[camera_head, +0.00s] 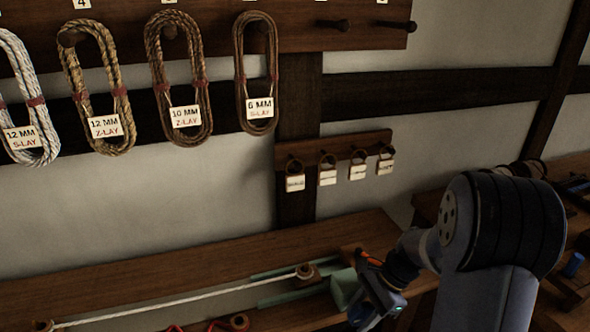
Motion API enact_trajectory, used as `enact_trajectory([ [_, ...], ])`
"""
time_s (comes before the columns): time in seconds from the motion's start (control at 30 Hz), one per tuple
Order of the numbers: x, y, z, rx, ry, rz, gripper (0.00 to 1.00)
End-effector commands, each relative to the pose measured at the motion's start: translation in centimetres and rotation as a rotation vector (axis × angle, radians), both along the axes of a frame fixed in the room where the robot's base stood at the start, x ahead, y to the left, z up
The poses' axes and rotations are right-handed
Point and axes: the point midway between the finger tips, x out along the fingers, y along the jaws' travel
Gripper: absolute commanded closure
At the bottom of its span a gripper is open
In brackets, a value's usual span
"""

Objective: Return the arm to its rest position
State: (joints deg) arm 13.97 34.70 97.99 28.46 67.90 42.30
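My arm (490,235) rises at the lower right and bends down to the left over the bench. My gripper (372,290) is at its end, low over the bench, close to a green block (344,287). The fingertips are hidden or too small to make out, so I cannot tell whether it is open or holds anything. Whether it touches the green block is also unclear.
Coiled ropes (182,80) hang on a wall rack (300,30). Several small tags hang from a lower rail (335,148). Another table with tools stands right.

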Motion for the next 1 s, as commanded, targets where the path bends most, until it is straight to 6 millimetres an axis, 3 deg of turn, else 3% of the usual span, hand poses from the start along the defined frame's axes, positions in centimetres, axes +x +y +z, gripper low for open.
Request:
enact_trajectory([
  [0.53, -0.02, 0.17, -0.38, -0.402, -0.134, 0.004, 0.56],
  [1.0, -0.02, 0.06, -0.21, -0.519, -0.169, 0.0, 0.56],
])
